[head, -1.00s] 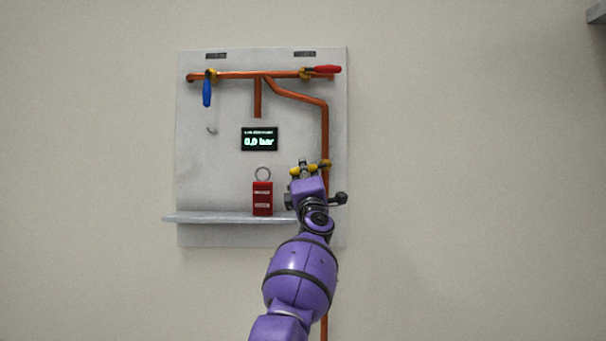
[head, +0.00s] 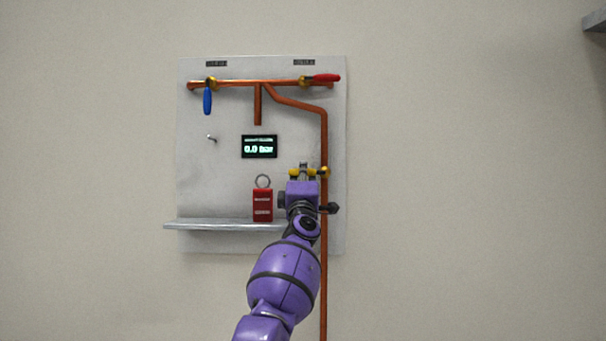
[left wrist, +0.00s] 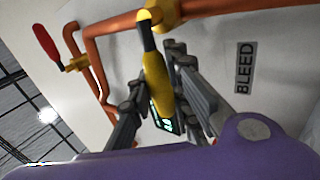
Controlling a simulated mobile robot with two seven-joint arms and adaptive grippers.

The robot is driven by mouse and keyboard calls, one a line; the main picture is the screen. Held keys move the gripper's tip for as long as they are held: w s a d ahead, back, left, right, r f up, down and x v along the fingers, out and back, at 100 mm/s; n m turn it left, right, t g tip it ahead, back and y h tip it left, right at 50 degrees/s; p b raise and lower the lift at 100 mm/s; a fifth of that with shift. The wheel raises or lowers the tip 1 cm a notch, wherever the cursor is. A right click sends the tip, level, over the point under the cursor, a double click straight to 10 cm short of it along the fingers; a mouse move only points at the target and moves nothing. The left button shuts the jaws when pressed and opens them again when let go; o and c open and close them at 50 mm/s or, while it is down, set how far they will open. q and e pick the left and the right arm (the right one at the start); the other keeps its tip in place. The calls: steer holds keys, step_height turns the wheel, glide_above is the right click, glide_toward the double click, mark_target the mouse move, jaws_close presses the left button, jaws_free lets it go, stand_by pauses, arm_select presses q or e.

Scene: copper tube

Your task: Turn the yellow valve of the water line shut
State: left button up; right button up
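The yellow valve (head: 325,172) sits on the vertical copper pipe at the board's right. Its yellow handle points left, across the pipe. It also shows in the left wrist view as a yellow handle (left wrist: 157,75) on a brass body (left wrist: 163,12). My left gripper (head: 303,168) is at this handle, its fingers on either side of it. The gripper hides part of the handle in the head view. My right gripper is not in view.
A blue-handled valve (head: 207,100) hangs down and a red-handled valve (head: 325,78) points right on the top pipe. The display (head: 259,146) reads 0.0 bar. A red ringed object (head: 262,204) stands on the shelf (head: 215,226) left of my gripper. A small hook (head: 211,138) juts from the board.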

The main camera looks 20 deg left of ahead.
arm_select(q)
steer(key=o, duration=0.5)
steer(key=shift+c, duration=0.2)
steer(key=shift+s, duration=0.1)
steer(key=shift+s+d+f, duration=0.35)
steer(key=v, duration=1.1)
steer(key=shift+a, duration=0.15)
